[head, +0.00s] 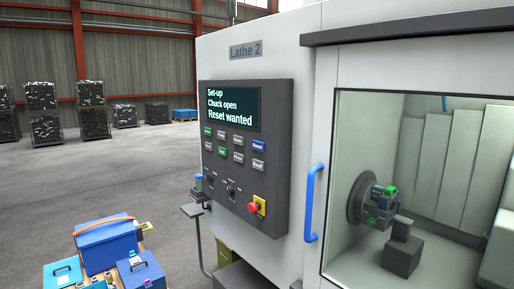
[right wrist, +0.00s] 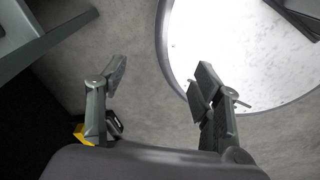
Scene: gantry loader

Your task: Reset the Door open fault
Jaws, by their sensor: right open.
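The control panel (head: 244,195) of the machine marked "Lathe 2" is in the head view. Its screen (head: 231,107) reads "Set-up", "Chuck open" and "Reset wanted"; no door message shows. A blue button (head: 258,146), apparently labelled Reset, ends the upper button row at the right. A red knob on a yellow plate (head: 256,206) sits low on the panel. The lathe door (head: 322,190) has a blue handle (head: 314,203) and a large window. My right gripper (right wrist: 159,76) is open and empty in the right wrist view, above grey floor. My left gripper is out of view.
A chuck (head: 370,203) shows behind the window. A blue toolbox (head: 107,246) and smaller boxes stand at the lower left. A small shelf (head: 191,209) juts out beside the panel. A round pale surface (right wrist: 240,45) lies below the right gripper.

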